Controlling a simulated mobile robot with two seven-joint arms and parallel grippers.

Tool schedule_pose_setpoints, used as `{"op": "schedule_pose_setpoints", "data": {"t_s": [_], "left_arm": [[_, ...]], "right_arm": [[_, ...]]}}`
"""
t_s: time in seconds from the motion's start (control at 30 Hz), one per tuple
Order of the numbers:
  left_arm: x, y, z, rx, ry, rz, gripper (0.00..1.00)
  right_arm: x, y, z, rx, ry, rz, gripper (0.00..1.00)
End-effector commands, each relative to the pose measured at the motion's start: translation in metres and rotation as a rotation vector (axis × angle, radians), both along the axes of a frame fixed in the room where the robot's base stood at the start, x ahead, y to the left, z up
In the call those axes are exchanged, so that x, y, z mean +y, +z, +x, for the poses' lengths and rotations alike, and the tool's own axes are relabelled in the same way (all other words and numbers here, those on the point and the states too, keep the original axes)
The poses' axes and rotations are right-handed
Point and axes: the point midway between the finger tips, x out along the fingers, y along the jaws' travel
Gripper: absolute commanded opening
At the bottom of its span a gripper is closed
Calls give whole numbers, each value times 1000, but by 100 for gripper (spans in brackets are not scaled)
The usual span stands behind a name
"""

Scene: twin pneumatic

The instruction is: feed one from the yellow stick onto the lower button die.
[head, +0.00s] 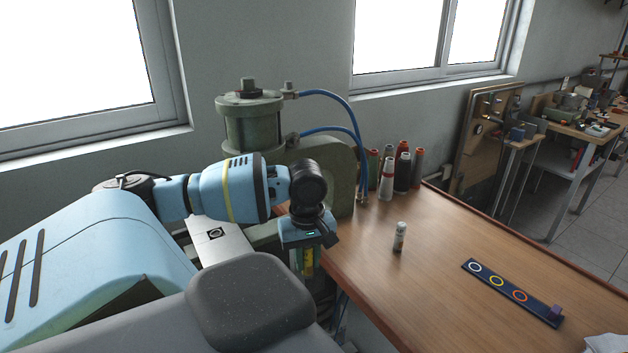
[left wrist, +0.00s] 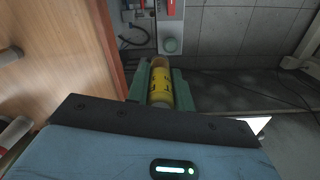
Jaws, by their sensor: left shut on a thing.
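The yellow stick (head: 308,262) is upright in my left gripper (head: 304,262), below the wrist and just off the table's left edge in the head view. In the left wrist view the yellow stick (left wrist: 161,86), with dark markings and a tan end, lies between the two green fingers (left wrist: 160,90), which are shut on it. The green press (head: 248,125) stands behind my left arm, and the arm hides part of it. I cannot make out the lower button die in either view. My right gripper is not in view.
The wooden table (head: 450,250) is mostly clear.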

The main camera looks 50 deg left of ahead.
Motion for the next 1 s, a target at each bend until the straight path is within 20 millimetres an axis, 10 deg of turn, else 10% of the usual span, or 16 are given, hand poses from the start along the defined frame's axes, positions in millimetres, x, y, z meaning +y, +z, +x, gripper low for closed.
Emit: {"op": "schedule_pose_setpoints", "data": {"t_s": [0.27,0.3,0.6,1.0], "left_arm": [[0,0,0,-1,0,0,0],[0,0,0,-1,0,0,20],[-9,-3,2,-2,-35,-2,5],[-137,-15,30,-12,-605,-2,5]], "right_arm": [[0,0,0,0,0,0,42],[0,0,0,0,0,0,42],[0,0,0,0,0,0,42],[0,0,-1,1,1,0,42]]}}
